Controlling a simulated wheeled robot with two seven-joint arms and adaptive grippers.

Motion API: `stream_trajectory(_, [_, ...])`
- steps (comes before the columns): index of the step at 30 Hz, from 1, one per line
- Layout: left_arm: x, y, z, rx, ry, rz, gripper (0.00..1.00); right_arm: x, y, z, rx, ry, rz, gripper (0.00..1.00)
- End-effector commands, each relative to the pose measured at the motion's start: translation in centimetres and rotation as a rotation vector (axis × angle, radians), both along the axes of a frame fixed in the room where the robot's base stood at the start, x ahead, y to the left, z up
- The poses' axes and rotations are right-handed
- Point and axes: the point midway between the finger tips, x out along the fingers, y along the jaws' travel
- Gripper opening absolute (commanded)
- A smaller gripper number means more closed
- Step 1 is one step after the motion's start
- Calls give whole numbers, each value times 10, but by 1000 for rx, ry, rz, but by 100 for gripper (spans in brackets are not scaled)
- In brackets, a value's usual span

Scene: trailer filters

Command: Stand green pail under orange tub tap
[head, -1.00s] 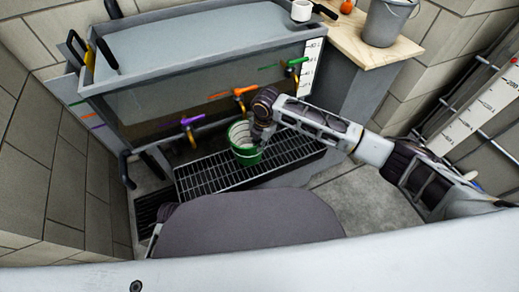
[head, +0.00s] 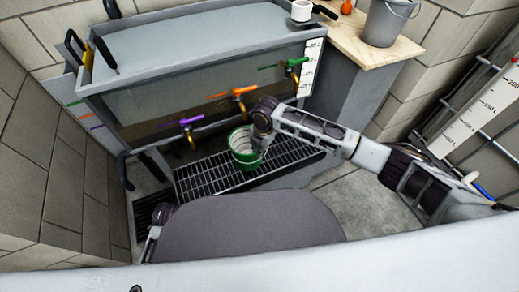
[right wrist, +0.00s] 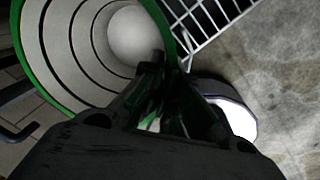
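The green pail (head: 240,152) stands or hangs upright over the black drain grate, in front of the tub (head: 170,95). I cannot tell whether its base touches the grate. The orange tap (head: 238,94) is on the tub's front, above and behind the pail. My right gripper (head: 260,150) is at the pail's right side. In the right wrist view its fingers (right wrist: 165,95) close on the pail's rim (right wrist: 172,30); the fingertips are dark and partly hidden. My left gripper is out of view.
A purple tap (head: 186,124) is left of the orange one, a green tap (head: 291,67) right. The grate (head: 205,178) has bare room left of the pail. A grey bucket (head: 388,20) and white cup (head: 301,10) stand on the wooden counter (head: 365,45).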

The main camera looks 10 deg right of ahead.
Motion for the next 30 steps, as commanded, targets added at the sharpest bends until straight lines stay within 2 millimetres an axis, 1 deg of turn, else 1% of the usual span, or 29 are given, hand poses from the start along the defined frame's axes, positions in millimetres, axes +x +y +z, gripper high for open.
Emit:
stream_trajectory(7, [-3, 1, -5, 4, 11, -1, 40, 0, 0, -2, 0, 0, 0, 0])
stream_trajectory(9, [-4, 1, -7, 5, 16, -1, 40, 0, 0, -2, 0, 0, 0, 10])
stream_trajectory(13, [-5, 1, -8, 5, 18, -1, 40, 0, 0, -2, 0, 0, 0, 27])
stream_trajectory(25, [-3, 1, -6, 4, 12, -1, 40, 0, 0, -1, -1, -1, 0, 27])
stream_trajectory(30, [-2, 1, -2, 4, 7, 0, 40, 0, -1, 9, 0, -1, -1, 27])
